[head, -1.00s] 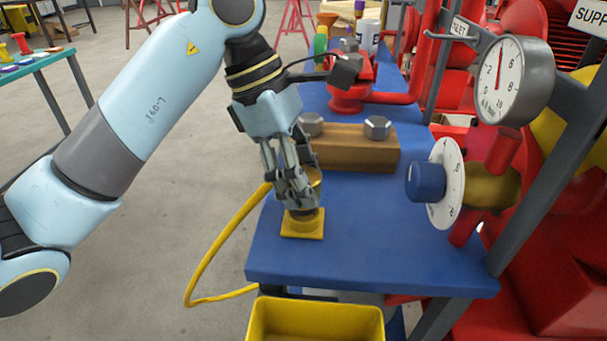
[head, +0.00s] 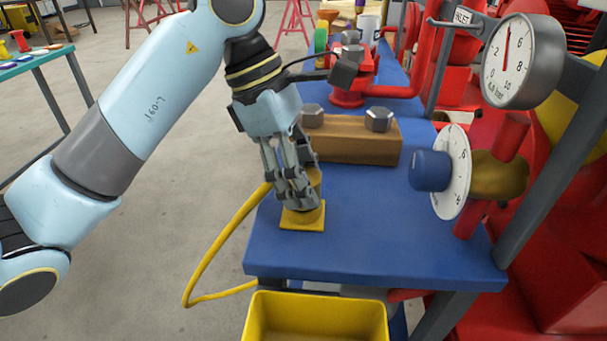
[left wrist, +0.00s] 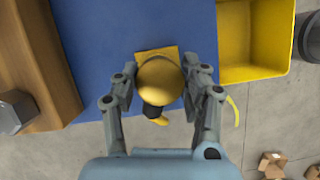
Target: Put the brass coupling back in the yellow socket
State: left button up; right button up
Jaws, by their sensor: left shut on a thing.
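The yellow socket (head: 302,222), a square plate with a round raised part, sits near the front left of the blue bench. My left gripper (head: 300,203) points down right over it, with its fingertips at the socket's top. It is shut on the brass coupling (head: 315,177), which shows partly behind the fingers. In the left wrist view the coupling's round brass top (left wrist: 160,82) lies between both fingers, over the socket's plate (left wrist: 150,53). The fingers hide the coupling's lower end, so I cannot tell how deep it sits. My right gripper is not in view.
A yellow hose (head: 222,236) loops off the bench's left edge. A wooden block (head: 352,146) with large bolts stands just behind. A blue knob with a white dial (head: 432,170) and a gauge (head: 510,60) are at right. A yellow bin (head: 318,312) is in front.

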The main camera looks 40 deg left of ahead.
pick_arm(q)
jog(key=shift+f, duration=0.3)
jog(key=o, duration=1.4)
jog(key=shift+c, duration=0.2)
jog(key=shift+r, duration=0.1)
jog(key=v, duration=1.2)
